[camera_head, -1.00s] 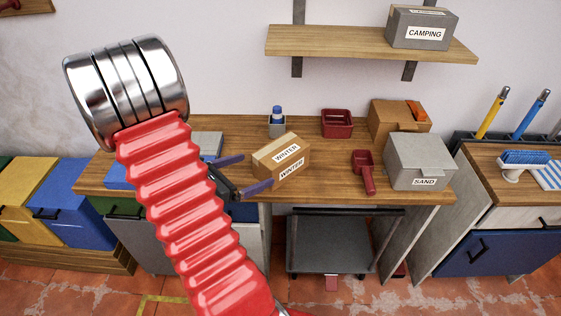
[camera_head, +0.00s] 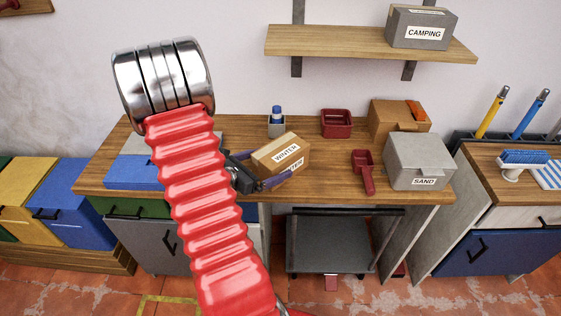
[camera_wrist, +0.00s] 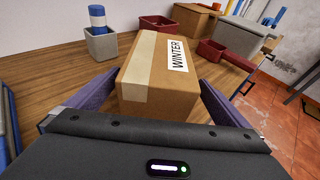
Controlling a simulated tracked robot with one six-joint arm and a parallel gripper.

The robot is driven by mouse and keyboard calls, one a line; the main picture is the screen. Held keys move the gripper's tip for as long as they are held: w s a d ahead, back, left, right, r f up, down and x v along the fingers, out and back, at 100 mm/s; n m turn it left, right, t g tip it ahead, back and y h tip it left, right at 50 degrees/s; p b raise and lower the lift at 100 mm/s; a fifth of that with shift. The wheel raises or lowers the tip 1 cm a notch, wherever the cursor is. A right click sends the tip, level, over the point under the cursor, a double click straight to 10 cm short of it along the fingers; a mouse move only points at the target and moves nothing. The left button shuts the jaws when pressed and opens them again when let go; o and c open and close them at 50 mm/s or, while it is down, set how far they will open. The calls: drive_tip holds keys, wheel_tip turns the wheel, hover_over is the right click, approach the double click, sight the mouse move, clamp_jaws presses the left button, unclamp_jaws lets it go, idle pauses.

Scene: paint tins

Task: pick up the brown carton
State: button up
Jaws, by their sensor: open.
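The brown carton (camera_head: 275,150) is a cardboard box labelled WINTER, standing on the wooden workbench. It also shows large in the middle of the wrist view (camera_wrist: 152,88). My gripper (camera_head: 271,164) has its purple fingers spread, one on each side of the carton. In the wrist view my gripper (camera_wrist: 157,95) shows the near part of the carton between the fingers, with a small gap at the left; contact on the right is hard to tell. The carton's lower near edge is hidden by the gripper body.
A grey cup with a blue-capped bottle (camera_head: 277,124) stands behind the carton. A red bin (camera_head: 336,123), a red scoop (camera_head: 364,170), another brown box (camera_head: 390,122) and a grey SAND box (camera_head: 420,158) are to the right. A shelf (camera_head: 345,42) hangs above.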

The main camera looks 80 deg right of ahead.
sight(281, 149)
drive_tip(key=shift+s+d+f, duration=0.1)
drive_tip(key=shift+s+d, duration=0.05)
drive_tip(key=shift+d, duration=0.15)
drive_tip(key=shift+x, duration=2.6)
drive_tip(key=shift+d, duration=0.1)
drive_tip(key=shift+c, duration=0.5)
drive_tip(key=c, duration=1.5)
drive_tip(key=shift+c, duration=0.2)
drive_tip(key=shift+r, duration=5.15)
